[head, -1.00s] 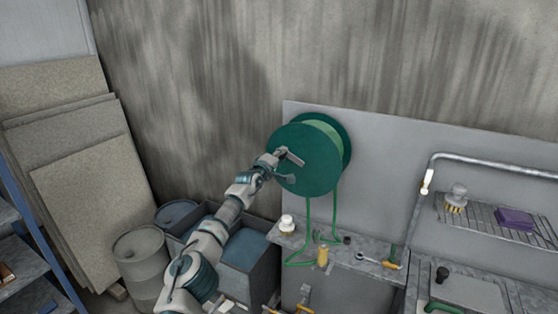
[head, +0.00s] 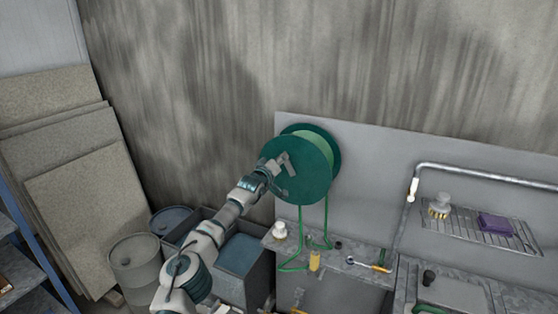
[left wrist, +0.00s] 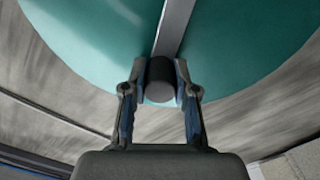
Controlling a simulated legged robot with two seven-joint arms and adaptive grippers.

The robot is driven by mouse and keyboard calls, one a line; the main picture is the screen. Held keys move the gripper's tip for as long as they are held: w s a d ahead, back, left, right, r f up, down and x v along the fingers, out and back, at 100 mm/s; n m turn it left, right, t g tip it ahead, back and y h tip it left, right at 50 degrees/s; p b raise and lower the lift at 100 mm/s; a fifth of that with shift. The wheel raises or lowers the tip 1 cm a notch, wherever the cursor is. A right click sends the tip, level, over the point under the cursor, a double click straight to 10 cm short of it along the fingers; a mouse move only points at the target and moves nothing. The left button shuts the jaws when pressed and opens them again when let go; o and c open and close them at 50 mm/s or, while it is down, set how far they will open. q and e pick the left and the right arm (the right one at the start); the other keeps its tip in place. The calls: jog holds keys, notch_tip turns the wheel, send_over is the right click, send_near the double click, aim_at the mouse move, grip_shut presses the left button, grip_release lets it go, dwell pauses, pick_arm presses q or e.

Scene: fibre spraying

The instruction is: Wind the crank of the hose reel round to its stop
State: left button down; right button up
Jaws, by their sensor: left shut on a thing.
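My left gripper (head: 277,166) is at the reel's upper left face. In the left wrist view its fingers (left wrist: 160,90) are on both sides of the handle, shut on it. My right gripper is not in view.
A grey pipe (head: 480,172) and wire rack (head: 500,238) are at right. Drums and bins stand below my arm.

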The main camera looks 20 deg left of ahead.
pick_arm(q)
jog(key=shift+f, duration=0.15)
jog(key=c, duration=1)
grip_release()
jog(key=shift+o, duration=0.5)
jog(key=shift+w+f, duration=0.1)
jog(key=shift+w, duration=0.2)
